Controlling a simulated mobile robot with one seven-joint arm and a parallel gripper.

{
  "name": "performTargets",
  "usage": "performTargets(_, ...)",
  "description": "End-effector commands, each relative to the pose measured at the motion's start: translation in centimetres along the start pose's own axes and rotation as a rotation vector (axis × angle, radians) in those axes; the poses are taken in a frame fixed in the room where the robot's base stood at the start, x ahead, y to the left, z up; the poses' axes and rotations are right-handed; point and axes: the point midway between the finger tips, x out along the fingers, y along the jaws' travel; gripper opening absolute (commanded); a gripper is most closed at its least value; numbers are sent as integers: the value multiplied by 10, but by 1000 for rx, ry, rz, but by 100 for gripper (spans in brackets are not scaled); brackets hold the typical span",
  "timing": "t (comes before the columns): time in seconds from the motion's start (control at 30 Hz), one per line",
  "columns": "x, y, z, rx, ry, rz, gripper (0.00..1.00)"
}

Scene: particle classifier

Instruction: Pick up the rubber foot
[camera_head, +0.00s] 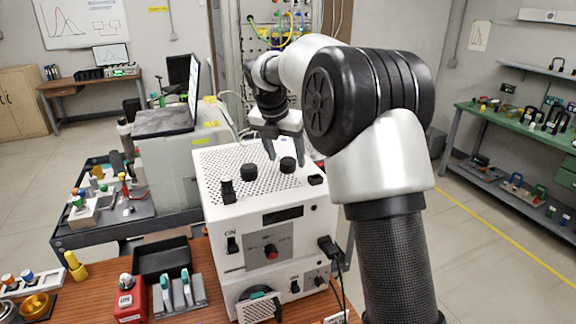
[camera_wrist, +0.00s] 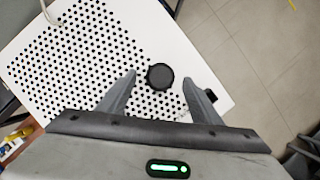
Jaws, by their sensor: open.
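A round black rubber foot (camera_head: 288,164) stands on the perforated white top of the instrument box (camera_head: 218,163). In the wrist view the foot (camera_wrist: 160,77) has a scalloped rim and lies between the two fingertips, with gaps on both sides. My gripper (camera_head: 286,161) is open and points down over the box top, one finger on each side of the foot; it also shows in the wrist view (camera_wrist: 160,76). I cannot tell the exact height of the fingertips above the top. A second, similar round black foot (camera_head: 249,172) stands to the left.
A wooden bench with a black bin (camera_head: 162,258) and a red device (camera_head: 129,300) is at the front left. A grey machine (camera_head: 172,165) stands behind left. Open floor lies to the right.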

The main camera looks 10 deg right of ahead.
Motion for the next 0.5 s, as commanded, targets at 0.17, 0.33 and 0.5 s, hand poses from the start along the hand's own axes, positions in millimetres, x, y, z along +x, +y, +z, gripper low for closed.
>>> performTargets(0.17,18,-1,0,1,0,-1,59)
performTargets(0.33,18,-1,0,1,0,0,59)
performTargets(0.5,18,-1,0,1,0,0,30)
